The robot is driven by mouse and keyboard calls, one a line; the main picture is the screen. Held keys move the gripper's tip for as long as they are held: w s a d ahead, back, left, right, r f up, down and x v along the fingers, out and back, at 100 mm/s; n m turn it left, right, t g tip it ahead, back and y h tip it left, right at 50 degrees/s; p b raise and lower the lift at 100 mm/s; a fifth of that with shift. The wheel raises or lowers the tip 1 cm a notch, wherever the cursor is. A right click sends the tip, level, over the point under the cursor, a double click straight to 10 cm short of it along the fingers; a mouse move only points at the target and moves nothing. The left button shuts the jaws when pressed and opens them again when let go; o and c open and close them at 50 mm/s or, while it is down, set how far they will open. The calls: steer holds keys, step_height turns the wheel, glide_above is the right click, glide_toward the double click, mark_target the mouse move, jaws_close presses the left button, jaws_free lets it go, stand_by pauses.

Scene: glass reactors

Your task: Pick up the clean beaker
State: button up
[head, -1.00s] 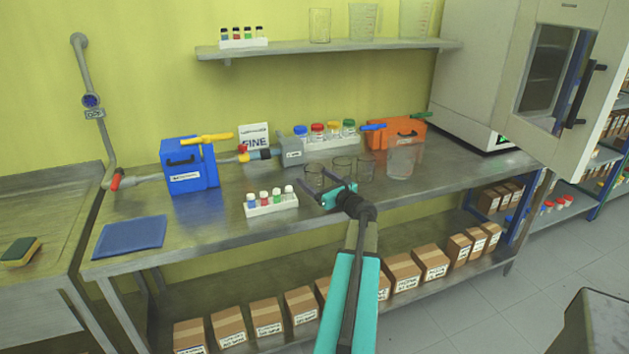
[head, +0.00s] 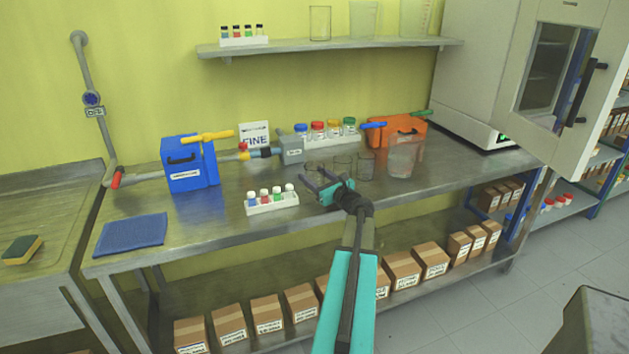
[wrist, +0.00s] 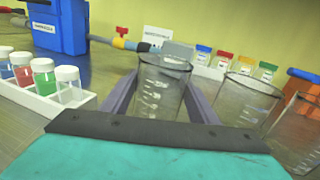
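Three small empty glass beakers stand in a row on the steel bench. The left one (wrist: 160,92) is upright between the fingers of my gripper (head: 314,177). In the wrist view my gripper (wrist: 160,100) is open, with one finger on each side of this beaker and a small gap visible. The middle beaker (wrist: 243,100) and the right beaker (wrist: 300,132) stand to the right of the fingers. I cannot tell by look which is clean.
A white rack of capped vials (head: 271,203) stands close left of my gripper. A grey box (head: 291,151) and a rack of coloured-cap bottles (head: 326,138) are behind. A blue mat (head: 130,235) lies at the left.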

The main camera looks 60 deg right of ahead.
mark_target(309, 163)
steer(key=shift+r, duration=0.15)
steer(key=shift+c, duration=0.5)
steer(key=shift+r, duration=0.8)
steer(key=shift+r+b, duration=0.4)
steer(key=shift+r, duration=0.45)
steer(key=a+r+b+v, duration=0.1)
steer(key=b+v, duration=0.1)
steer(key=v, duration=1.4)
steer(key=shift+w+a+r, duration=0.25)
steer(key=shift+w, duration=0.1)
